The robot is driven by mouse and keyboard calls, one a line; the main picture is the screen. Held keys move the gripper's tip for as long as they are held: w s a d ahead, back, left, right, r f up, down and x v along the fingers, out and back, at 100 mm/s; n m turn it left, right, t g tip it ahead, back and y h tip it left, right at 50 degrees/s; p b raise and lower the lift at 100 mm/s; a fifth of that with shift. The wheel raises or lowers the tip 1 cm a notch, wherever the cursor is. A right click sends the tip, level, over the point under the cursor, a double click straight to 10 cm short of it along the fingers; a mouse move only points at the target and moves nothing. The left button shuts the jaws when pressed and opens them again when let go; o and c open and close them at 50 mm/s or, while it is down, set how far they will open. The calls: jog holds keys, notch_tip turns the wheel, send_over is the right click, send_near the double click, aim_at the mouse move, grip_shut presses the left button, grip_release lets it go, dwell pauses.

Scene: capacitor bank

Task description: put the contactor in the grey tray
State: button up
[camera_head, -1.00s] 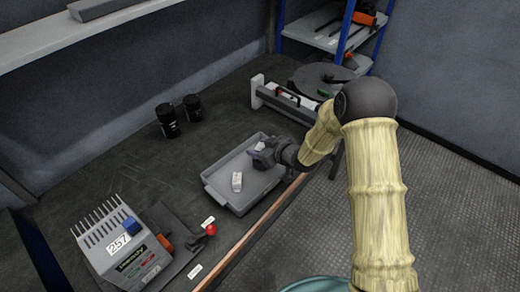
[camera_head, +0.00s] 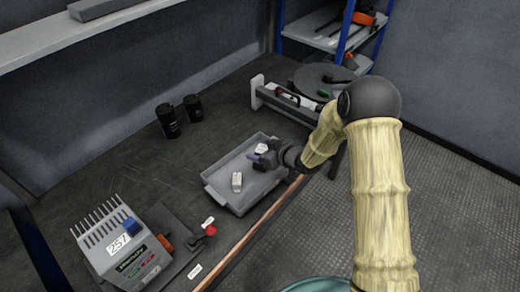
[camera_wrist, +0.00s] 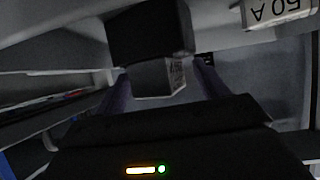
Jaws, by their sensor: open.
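The grey tray (camera_head: 222,174) lies on the dark bench near its front edge. A small white labelled block (camera_head: 237,182) lies in the tray. A second pale piece (camera_head: 260,148) is in the tray's far part, right by my fingertips. My gripper (camera_head: 261,158) is open, low over the tray's right side. In the wrist view, a block with a black part and a grey labelled part (camera_wrist: 160,78) is between or just beyond my two purple fingers. Another white block marked "50 A" (camera_wrist: 275,11) is at the top right. I cannot tell for certain which block is the contactor.
A finned grey unit marked 257 (camera_head: 125,252) and a red knob (camera_head: 211,230) are at the front left. Two black cylinders (camera_head: 180,114) stand behind the tray. A long grey device (camera_head: 285,103) and a dark round disc (camera_head: 322,78) are at the back right.

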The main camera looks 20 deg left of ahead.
jog(key=v, duration=1)
jog(key=shift+s+d+r, duration=0.15)
jog(key=shift+s+d, duration=0.05)
jog(key=shift+d, duration=0.1)
jog(key=shift+w+d, duration=0.1)
jog(key=shift+d, duration=0.1)
jog(key=d+r+m+t+h, duration=0.1)
jog(key=d+r+m+h, duration=0.2)
jog(key=d, duration=0.5)
jog(key=d+r+m+t+h, duration=0.1)
jog(key=d+m+h, duration=0.2)
jog(key=d+h, duration=0.3)
jog(key=s+d+r+m+g+h, duration=0.1)
jog(key=s+d+r+m+g, duration=0.1)
jog(key=s+d, duration=0.3)
jog(key=s+d+r+m+g, duration=0.1)
jog(key=s+d+m+g, duration=0.2)
jog(key=s+d, duration=0.3)
jog(key=s+m, duration=0.1)
jog(key=s, duration=0.4)
jog(key=shift+s+r+m+h, duration=0.2)
jog(key=shift+r+m+h, duration=0.2)
